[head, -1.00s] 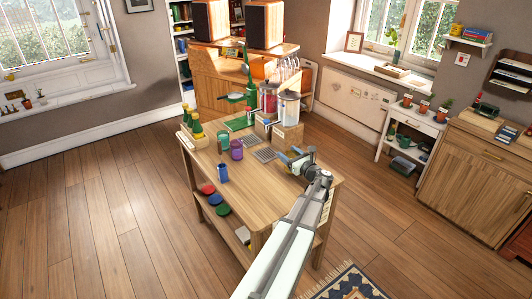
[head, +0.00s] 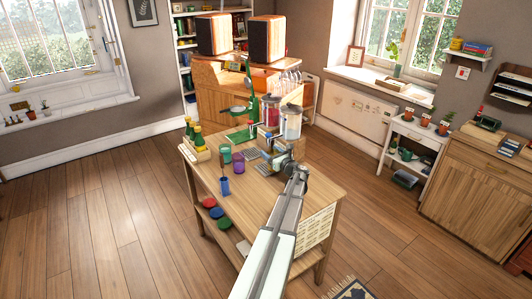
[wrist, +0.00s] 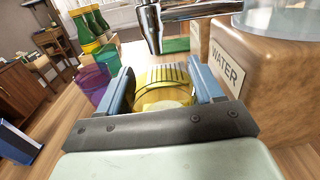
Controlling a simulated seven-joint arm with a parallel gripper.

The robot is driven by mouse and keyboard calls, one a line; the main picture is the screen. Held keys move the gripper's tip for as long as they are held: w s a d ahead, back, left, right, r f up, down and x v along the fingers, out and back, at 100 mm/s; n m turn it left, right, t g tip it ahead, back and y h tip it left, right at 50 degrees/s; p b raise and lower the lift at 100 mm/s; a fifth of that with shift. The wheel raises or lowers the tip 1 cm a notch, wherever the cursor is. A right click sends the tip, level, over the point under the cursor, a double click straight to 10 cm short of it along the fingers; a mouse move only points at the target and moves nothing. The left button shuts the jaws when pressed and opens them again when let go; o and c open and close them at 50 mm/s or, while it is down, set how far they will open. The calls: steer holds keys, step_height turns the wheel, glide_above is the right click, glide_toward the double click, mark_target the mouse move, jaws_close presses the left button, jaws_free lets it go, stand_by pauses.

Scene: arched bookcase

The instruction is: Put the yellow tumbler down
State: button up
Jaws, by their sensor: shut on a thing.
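The yellow tumbler (wrist: 163,90) sits between the two blue fingers of my gripper (wrist: 167,92) in the wrist view. The fingers are shut on its sides. In the head view my gripper (head: 278,158) is over the wooden island top (head: 250,205), close in front of the drink dispensers. My arm and gripper hide the tumbler there. I cannot tell whether its base touches anything. A metal spout (wrist: 190,14) is just beyond it in the wrist view.
A wooden block marked WATER (wrist: 235,75) stands close on the right. The purple tumbler (head: 239,163), green tumbler (head: 226,152) and blue cup (head: 225,186) stand to the left. A bottle crate (head: 194,150) is at the left edge. The island's front is clear.

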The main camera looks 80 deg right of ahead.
mark_target(270, 153)
steer(key=x, duration=0.4)
steer(key=shift+d+f, duration=0.1)
steer(key=shift+f, duration=0.6)
steer(key=shift+f, duration=0.1)
steer(key=o, duration=1.2)
steer(key=v, duration=1.2)
